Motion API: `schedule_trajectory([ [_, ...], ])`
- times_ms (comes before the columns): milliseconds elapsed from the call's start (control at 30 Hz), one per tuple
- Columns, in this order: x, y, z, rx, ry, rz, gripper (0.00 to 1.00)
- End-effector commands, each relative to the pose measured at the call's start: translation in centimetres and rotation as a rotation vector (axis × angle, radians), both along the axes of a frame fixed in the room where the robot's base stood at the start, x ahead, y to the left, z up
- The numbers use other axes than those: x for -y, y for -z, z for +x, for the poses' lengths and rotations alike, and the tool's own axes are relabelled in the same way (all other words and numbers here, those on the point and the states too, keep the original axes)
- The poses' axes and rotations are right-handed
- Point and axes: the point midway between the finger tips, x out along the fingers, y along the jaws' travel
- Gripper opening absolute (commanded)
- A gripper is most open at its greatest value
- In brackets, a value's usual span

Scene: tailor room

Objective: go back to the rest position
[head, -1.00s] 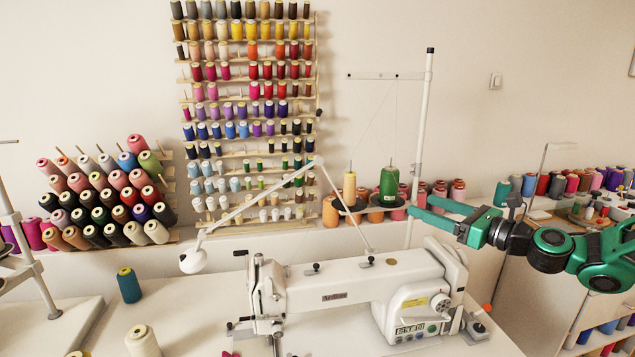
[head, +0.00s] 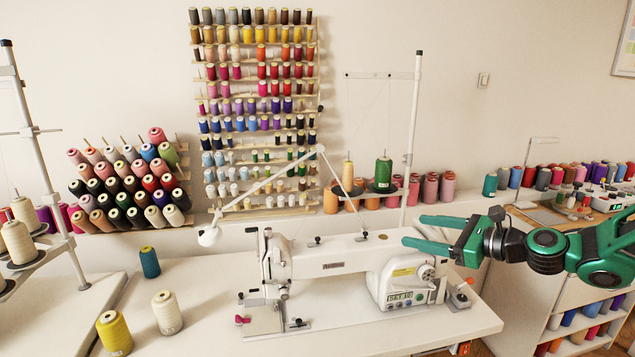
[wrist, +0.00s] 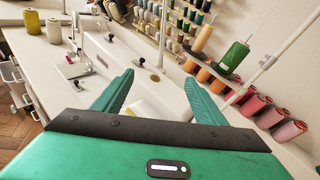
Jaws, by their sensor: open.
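My gripper (head: 432,234) is green, with its two fingers spread apart and nothing between them. In the head view it is at the right, pointing left, beside the right end of the white sewing machine (head: 335,262). In the wrist view the open fingers of my gripper (wrist: 160,90) frame part of the white sewing machine (wrist: 112,62). My arm reaches in from the right edge of the head view.
The white sewing table (head: 210,290) holds a teal spool (head: 149,262), a cream spool (head: 167,313) and a yellow spool (head: 114,333). A white thread stand (head: 414,130) rises behind my gripper. A wall rack (head: 255,110) and a shelf unit (head: 575,300) hold many spools.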

Motion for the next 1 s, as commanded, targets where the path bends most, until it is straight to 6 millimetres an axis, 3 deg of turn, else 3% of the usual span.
schedule_trajectory([
  [267,-0.6,5.7,-3.6,0.006,-0.156,-0.401,0.65],
  [367,0.3,8.1,-5.9,0.007,-0.254,-0.611,0.65],
  [533,3.8,10.7,-11.3,0.0,-0.474,-0.988,0.65],
  [667,7.1,10.7,-15.8,-0.019,-0.649,-1.213,0.65],
  [800,10.5,9.5,-21.2,-0.042,-0.835,-1.385,0.65],
  [1000,13.8,6.9,-29.3,-0.054,-1.081,-1.497,0.65],
])
